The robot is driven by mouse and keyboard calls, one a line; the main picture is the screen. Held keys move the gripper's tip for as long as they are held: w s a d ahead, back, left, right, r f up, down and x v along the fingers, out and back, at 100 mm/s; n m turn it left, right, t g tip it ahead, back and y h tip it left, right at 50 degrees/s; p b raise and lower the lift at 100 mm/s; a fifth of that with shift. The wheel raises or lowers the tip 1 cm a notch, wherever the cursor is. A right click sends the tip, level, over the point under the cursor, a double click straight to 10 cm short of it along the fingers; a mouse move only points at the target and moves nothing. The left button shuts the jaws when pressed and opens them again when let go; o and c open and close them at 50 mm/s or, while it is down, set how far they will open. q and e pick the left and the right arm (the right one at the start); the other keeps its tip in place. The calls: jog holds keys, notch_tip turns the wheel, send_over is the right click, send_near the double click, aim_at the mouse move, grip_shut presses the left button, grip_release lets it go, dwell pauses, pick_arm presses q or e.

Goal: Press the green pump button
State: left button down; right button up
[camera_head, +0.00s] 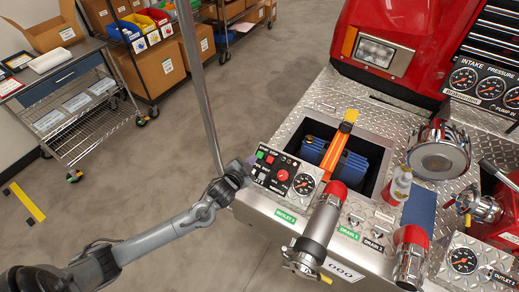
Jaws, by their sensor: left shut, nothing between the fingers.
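The control panel (275,172) is a small black box at the near left corner of the diamond-plate bumper. The green pump button (261,154) is at the panel's upper left. A smaller red button sits beside it, and a large red knob (282,175) is to the right. My left gripper (249,165) is shut and empty at the panel's left edge, very close to the green button. I cannot tell whether its tips touch the panel. My right gripper is not in view.
A pressure gauge (304,184) adjoins the panel. Outlet pipes with red ends (337,193) stand along the bumper's front. An open bay holds a blue folded hose (350,160) under an orange strap. A thin grey pole (200,80) rises behind my left gripper.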

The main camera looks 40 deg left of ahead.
aim_at(260, 155)
pick_arm(q)
jog(key=shift+w+a+r+t+p, duration=0.15)
jog(key=shift+w+a+r, duration=0.3)
jog(key=shift+r, duration=0.2)
jog(key=shift+w+a+r+t+p, duration=0.15)
jog(key=shift+w+a+r, duration=0.25)
jog(key=shift+r, duration=0.25)
jog(key=shift+f, duration=0.15)
jog(key=w+f+b, duration=0.1)
jog(key=f+b, duration=0.1)
jog(key=w+f+b, duration=0.1)
jog(key=b, duration=0.2)
jog(key=w+f+b, duration=0.1)
jog(key=f+b, duration=0.1)
jog(key=shift+a+f+b, duration=0.25)
jog(key=shift+f+b, duration=0.05)
jog(key=shift+w+f+b, duration=0.6)
jog(key=shift+f+b, duration=0.05)
jog(key=shift+f, duration=0.15)
jog(key=shift+w+a, duration=0.1)
jog(key=shift+f, duration=0.2)
dwell(0.5)
jog(key=shift+w+f, duration=0.2)
jog(key=shift+f, duration=0.05)
